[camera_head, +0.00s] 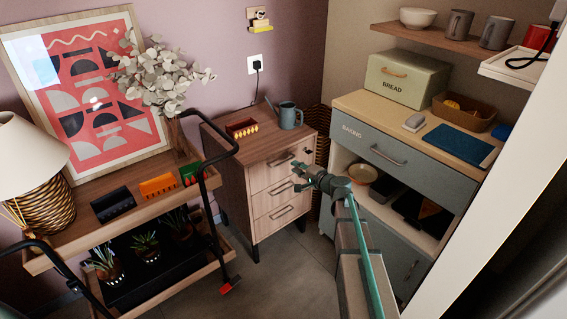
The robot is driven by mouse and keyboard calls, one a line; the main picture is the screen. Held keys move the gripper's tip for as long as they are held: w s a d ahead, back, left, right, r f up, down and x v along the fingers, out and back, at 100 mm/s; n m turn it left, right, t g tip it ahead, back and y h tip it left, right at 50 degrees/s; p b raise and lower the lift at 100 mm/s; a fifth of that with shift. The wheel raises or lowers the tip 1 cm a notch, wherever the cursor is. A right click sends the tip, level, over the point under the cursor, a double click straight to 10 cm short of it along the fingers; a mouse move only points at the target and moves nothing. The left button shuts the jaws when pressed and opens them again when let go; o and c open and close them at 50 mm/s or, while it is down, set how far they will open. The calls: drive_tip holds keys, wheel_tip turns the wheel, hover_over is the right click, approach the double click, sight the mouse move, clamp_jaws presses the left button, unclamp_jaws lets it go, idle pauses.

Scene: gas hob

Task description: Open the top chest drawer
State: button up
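The chest (238,188) stands against the back wall, with a wooden top and three pale drawer fronts. Its top drawer (262,174) looks closed, flush with the drawers below. The top drawer's dark bar handle (281,160) shows just left of and above my gripper. My gripper (296,176) is in front of the right side of the chest, with its teal fingers spread and nothing between them. It covers part of the right edge of the drawer fronts. I cannot tell how far it is from the handle in depth.
A blue-grey mug (289,116) and a small red box (241,128) stand on the chest. A trolley (150,205) with plants is at the left. A grey cabinet (385,150) labelled BAKING is at the right. The floor (290,265) before the chest is clear.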

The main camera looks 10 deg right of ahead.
sight(285, 161)
drive_tip(key=x, duration=0.8)
drive_tip(key=shift+c, duration=0.3)
clamp_jaws()
